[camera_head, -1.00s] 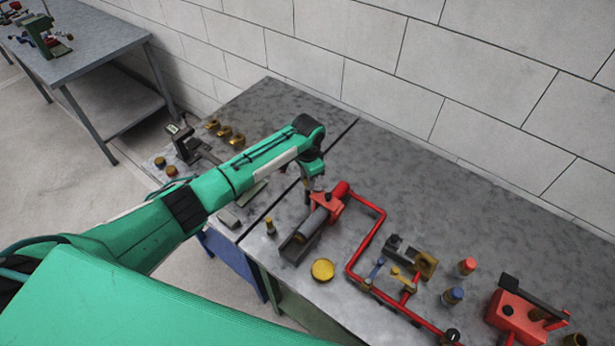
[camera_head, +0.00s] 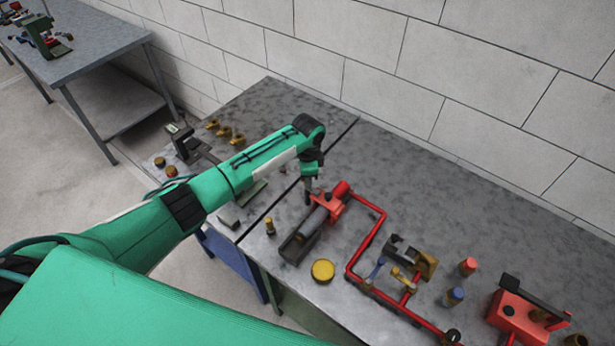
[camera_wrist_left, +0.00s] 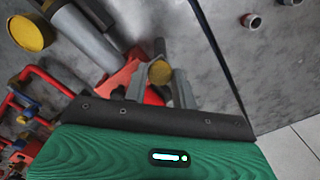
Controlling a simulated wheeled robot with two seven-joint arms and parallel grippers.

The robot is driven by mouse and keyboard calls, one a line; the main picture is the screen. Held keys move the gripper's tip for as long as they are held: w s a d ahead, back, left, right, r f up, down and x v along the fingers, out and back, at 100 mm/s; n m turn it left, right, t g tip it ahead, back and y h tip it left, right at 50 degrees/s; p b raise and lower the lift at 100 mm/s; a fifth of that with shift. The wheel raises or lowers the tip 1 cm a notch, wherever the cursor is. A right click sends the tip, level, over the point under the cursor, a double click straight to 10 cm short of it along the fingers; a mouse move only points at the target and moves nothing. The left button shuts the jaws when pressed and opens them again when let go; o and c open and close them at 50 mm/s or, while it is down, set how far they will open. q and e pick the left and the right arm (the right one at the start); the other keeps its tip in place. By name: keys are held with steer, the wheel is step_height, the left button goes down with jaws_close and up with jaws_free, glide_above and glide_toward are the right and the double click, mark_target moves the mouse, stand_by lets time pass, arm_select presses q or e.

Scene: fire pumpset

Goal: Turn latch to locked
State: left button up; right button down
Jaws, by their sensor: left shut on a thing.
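My left gripper (camera_head: 308,196) points down at the red fitting (camera_head: 330,203) at the upper end of the grey cylinder in the head view. In the left wrist view, the two grey fingers (camera_wrist_left: 159,88) are shut on a round brass knob (camera_wrist_left: 160,71), which stands in front of the red fitting (camera_wrist_left: 125,77). I take this knob to be part of the latch. The rest of the latch is hidden behind the fingers, and I cannot tell its angle. My right gripper is not in view.
A grey cylinder (camera_head: 312,222) lies in a dark holder beside a yellow disc (camera_head: 323,270). A red pipe frame (camera_head: 364,245) runs to the right. Red and blue capped pieces and a red box (camera_head: 515,318) stand further right. The bench is clear towards the wall.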

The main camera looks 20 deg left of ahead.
arm_select(q)
steer(key=o, duration=1)
steer(key=shift+r, duration=0.1)
steer(key=shift+r, duration=0.25)
step_height(320, 180, up, 13)
steer(key=b, duration=0.5)
steer(key=shift+r, duration=0.1)
